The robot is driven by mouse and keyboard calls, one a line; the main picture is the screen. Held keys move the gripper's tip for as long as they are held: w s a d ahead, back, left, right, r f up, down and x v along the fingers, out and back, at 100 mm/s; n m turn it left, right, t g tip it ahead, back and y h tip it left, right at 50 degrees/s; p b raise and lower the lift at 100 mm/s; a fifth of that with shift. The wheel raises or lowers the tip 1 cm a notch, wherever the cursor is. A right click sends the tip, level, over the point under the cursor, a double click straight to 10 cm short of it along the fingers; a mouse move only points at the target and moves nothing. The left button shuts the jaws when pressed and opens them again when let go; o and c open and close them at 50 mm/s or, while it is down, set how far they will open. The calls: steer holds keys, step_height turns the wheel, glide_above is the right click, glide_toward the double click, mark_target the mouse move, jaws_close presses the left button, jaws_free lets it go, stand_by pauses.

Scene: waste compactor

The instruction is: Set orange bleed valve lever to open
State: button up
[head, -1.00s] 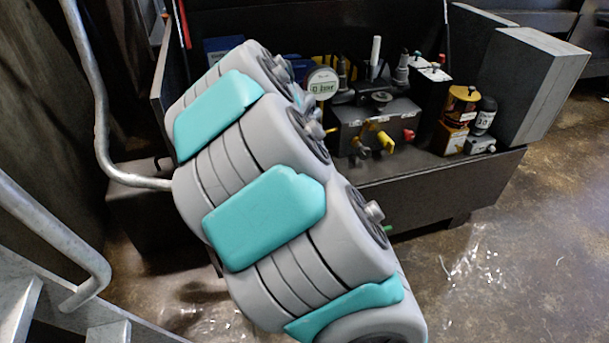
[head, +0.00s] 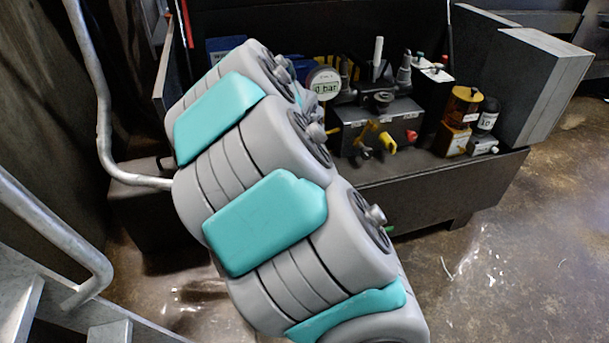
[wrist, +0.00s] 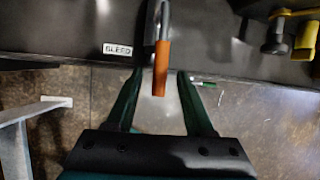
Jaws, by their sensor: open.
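The bleed valve lever (wrist: 161,68) has an orange grip and a grey metal upper part. In the wrist view it points down toward the camera, next to a white label reading BLEED (wrist: 117,49) on the dark block. My gripper (wrist: 160,80) is open, with one dark green finger on each side of the orange grip and a visible gap on both sides. In the head view my grey and teal arm hides the lever and my gripper.
The dark manifold block (head: 365,113) carries a yellow lever (head: 387,142) and a red knob (head: 411,135). A round gauge (head: 323,85) stands behind it. Orange and black canisters (head: 462,105) stand to the right. A metal handrail (head: 50,222) runs at left.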

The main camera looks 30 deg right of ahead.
steer(key=v, duration=0.7)
steer(key=shift+r, duration=0.15)
steer(key=shift+s, duration=0.1)
